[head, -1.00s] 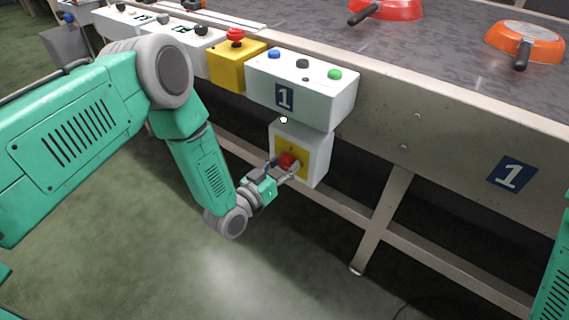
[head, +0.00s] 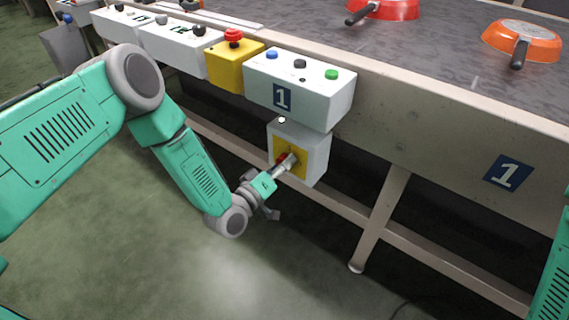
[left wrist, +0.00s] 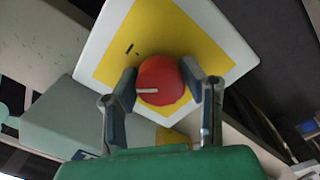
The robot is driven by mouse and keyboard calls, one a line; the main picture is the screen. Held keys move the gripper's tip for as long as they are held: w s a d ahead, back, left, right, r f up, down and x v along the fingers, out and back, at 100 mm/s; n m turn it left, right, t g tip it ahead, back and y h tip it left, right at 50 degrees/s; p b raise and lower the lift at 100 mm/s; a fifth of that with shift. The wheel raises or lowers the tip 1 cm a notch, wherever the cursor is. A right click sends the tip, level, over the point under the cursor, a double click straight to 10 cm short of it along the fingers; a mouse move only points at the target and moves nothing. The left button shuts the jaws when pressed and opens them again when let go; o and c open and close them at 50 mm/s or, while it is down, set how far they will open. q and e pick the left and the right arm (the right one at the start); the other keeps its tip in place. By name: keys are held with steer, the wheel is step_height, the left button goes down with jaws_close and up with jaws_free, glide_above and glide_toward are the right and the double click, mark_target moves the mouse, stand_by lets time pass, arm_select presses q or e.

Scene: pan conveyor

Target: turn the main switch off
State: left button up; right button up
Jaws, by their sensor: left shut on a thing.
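The main switch is a red round knob (head: 282,158) on a yellow plate (head: 301,168), on the front of a white box (head: 316,160) under the control panel. In the left wrist view the knob (left wrist: 160,80) carries a short white line, which lies nearly level in that picture. Small black marks show on the yellow plate (left wrist: 130,48). My left gripper (head: 287,160) is shut on the knob, with one finger on each side of it in the left wrist view (left wrist: 162,84). In the head view the gripper partly hides the knob. My right gripper is out of view.
Above the switch box is a white panel (head: 300,90) with blue, black and green buttons and a 1 label. A red emergency button (head: 232,37) sits on a yellow box to its left. A red pan (head: 385,8) and an orange pan (head: 522,40) lie on the conveyor.

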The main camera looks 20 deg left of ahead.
arm_select(q)
steer(key=n, duration=0.2)
steer(key=n+b, duration=0.1)
steer(key=n, duration=0.1)
steer(key=shift+w+a+n, duration=0.1)
steer(key=shift+a+n, duration=0.1)
steer(key=shift+n, duration=0.2)
steer(key=shift+n+b, duration=0.5)
steer(key=shift+n, duration=1.4)
steer(key=shift+f+y, duration=0.1)
steer(key=shift+y, duration=0.2)
steer(key=o, duration=1.2)
steer(key=shift+c, duration=0.2)
